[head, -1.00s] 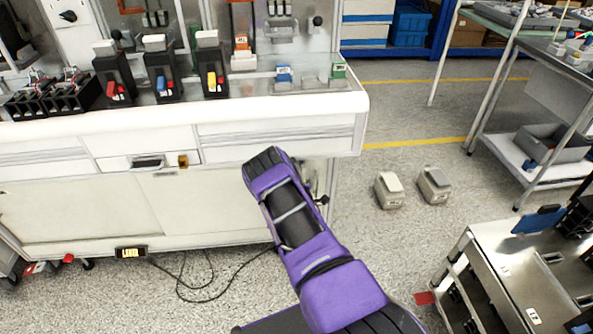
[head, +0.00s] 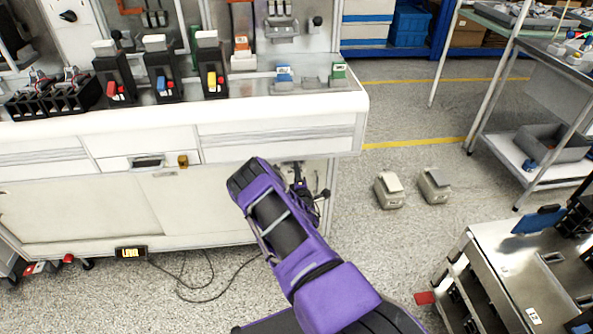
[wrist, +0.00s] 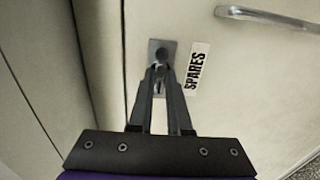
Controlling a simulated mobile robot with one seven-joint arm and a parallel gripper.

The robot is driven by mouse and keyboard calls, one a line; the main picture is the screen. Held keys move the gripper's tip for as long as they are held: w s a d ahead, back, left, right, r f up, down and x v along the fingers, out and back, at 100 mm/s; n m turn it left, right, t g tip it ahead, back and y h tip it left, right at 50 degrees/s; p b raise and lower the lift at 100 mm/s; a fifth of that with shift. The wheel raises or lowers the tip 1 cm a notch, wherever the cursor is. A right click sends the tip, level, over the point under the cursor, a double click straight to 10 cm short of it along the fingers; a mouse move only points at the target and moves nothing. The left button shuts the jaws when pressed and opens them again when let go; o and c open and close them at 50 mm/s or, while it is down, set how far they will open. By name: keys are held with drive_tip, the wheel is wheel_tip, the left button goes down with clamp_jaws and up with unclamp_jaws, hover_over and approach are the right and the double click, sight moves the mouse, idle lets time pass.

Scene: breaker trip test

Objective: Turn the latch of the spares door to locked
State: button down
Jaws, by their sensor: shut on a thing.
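The spares door (wrist: 235,75) is a pale panel in the wrist view, with a white SPARES label (wrist: 196,68). Its latch (wrist: 161,51) has a small metal plate and a dark round part left of the label. My gripper (wrist: 160,72) is at the latch, its two fingers closed together on the turning piece, which they mostly cover. I cannot read the latch's setting. In the head view my purple arm reaches down to the bench's lower front, and it hides the latch and fingertips.
A long bar handle (wrist: 268,17) stands out at the upper right of the door in the wrist view. The white bench (head: 180,130) overhangs the cabinet front. Two grey pedals (head: 390,190) lie on the floor right of my arm. A metal cart (head: 510,275) stands at lower right.

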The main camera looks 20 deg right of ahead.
drive_tip(key=c, duration=0.9)
unclamp_jaws()
drive_tip(key=shift+o, duration=0.2)
drive_tip(key=shift+s, duration=0.1)
drive_tip(key=p+v, duration=0.2)
drive_tip(key=v, duration=1.5)
drive_tip(key=shift+s+r, duration=0.1)
drive_tip(key=shift+s, duration=0.05)
